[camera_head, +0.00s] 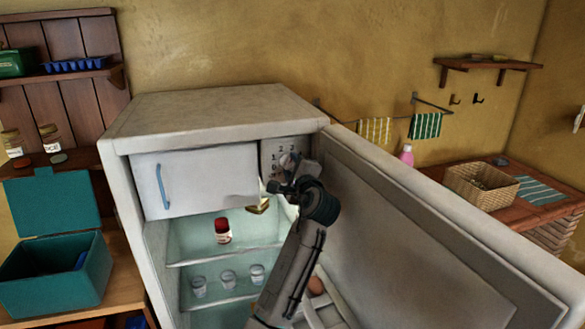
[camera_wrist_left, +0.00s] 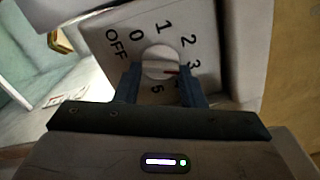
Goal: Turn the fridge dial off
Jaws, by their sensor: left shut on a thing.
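The fridge (camera_head: 210,115) stands open, with its door (camera_head: 430,240) swung out to the right. The dial panel (camera_head: 272,148) is at the upper right inside, beside the freezer flap. In the left wrist view the round white dial (camera_wrist_left: 160,60) has OFF and numbers printed around it. A small red mark on the dial lies on its right side, toward the 3. My left gripper (camera_head: 283,183) is at the panel, and in the wrist view its two fingers (camera_wrist_left: 160,80) are shut on the dial from both sides. The gripper covers much of the dial in the head view.
The freezer flap (camera_head: 195,180) is just left of the panel. Below it are a red-lidded jar (camera_head: 222,230) and several glasses (camera_head: 228,278) on shelves. A teal box (camera_head: 55,272) stands left of the fridge. A basket (camera_head: 481,186) is on the right counter.

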